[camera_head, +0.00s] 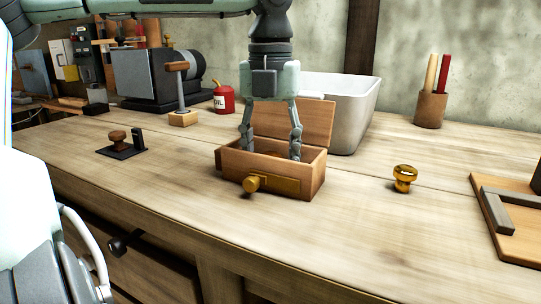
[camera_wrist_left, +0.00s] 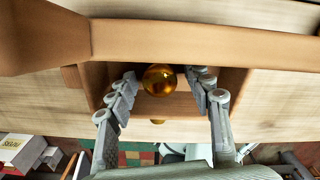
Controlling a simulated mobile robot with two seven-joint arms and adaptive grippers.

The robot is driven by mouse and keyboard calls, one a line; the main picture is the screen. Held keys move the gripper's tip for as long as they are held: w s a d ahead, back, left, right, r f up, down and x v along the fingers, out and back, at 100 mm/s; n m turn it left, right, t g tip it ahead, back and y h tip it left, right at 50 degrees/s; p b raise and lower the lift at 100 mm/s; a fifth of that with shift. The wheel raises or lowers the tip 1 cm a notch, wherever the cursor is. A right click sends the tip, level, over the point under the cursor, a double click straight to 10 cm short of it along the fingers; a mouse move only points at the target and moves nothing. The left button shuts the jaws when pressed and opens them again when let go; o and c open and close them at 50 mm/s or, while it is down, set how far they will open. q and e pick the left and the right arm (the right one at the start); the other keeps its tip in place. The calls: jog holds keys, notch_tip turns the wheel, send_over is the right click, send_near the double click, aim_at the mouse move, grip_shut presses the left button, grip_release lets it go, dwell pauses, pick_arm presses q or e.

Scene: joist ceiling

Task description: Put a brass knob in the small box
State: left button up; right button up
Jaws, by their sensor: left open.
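The small wooden box (camera_head: 268,168) stands on the workbench with its lid (camera_head: 290,120) raised at the back. A brass knob (camera_head: 251,184) sticks out from its front. My left gripper (camera_head: 272,152) points down with its fingertips inside the box. In the left wrist view the gripper (camera_wrist_left: 160,92) is open, and a round brass knob (camera_wrist_left: 159,79) lies in the box between its fingers, with gaps on both sides. The box front hides this knob in the head view. Another brass knob (camera_head: 404,178) stands on the bench, right of the box. My right gripper is not in view.
A white tub (camera_head: 345,105) stands behind the box. A wooden board (camera_head: 510,225) lies at the right edge, and a wooden cup (camera_head: 430,110) holds sticks. A red oil can (camera_head: 223,98) and a dark plate with a brown knob (camera_head: 118,140) are left. The front right bench is clear.

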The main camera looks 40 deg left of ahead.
aim_at(270, 154)
pick_arm(q)
jog(key=shift+r, duration=0.4)
notch_tip(270, 154, up, 12)
jog(key=shift+f+p, duration=0.25)
jog(key=shift+p, duration=0.2)
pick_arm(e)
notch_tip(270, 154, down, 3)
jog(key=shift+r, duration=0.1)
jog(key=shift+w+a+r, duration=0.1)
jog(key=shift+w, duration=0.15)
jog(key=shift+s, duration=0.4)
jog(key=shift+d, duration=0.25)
